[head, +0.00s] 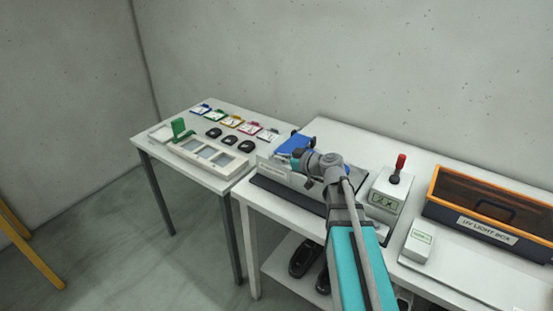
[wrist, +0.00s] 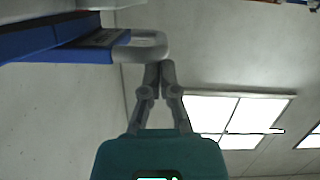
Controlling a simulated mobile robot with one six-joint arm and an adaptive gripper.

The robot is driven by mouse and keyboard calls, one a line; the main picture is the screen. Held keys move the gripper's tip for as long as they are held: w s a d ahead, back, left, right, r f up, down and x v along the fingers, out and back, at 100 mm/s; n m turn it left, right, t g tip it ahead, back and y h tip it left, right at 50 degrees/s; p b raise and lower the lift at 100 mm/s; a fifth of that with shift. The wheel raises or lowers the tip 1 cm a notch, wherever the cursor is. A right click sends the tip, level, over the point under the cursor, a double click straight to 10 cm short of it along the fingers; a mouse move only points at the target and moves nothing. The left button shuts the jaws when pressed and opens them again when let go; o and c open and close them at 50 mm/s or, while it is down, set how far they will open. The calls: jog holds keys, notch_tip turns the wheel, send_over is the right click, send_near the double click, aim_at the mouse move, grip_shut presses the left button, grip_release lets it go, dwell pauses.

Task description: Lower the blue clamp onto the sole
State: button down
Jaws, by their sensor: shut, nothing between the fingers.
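The blue clamp (head: 294,144) stands raised and tilted at the back of a white press (head: 272,170) in the head view. In the wrist view the clamp's blue plate (wrist: 75,52) is at upper left, and its pale grey loop handle (wrist: 152,40) sticks out to the right. My gripper (wrist: 160,66) is shut and empty, its fingertips right at the handle's edge; I cannot tell whether they touch it. In the head view my wrist hides the front of the press. I cannot make out the sole.
Right of the press are a box with a red-knobbed lever (head: 397,168), a small white box (head: 417,246) and the UV light box (head: 490,208). The left table (head: 212,182) holds a white tray frame, black pieces and coloured cards. Shoes (head: 303,256) lie on the shelf below.

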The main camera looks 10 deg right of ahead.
jog(key=shift+a+f, duration=0.15)
jog(key=shift+f, duration=0.35)
jog(key=shift+s+b, duration=0.1)
jog(key=shift+b, duration=0.2)
jog(key=shift+s+a, duration=0.1)
jog(key=shift+r, duration=0.1)
jog(key=s+d+r+p, duration=0.6)
jog(key=s, duration=0.1)
jog(key=shift+s+d, duration=0.2)
jog(key=shift+d, duration=0.05)
dwell(0.5)
jog(key=shift+r, duration=0.1)
dwell(0.4)
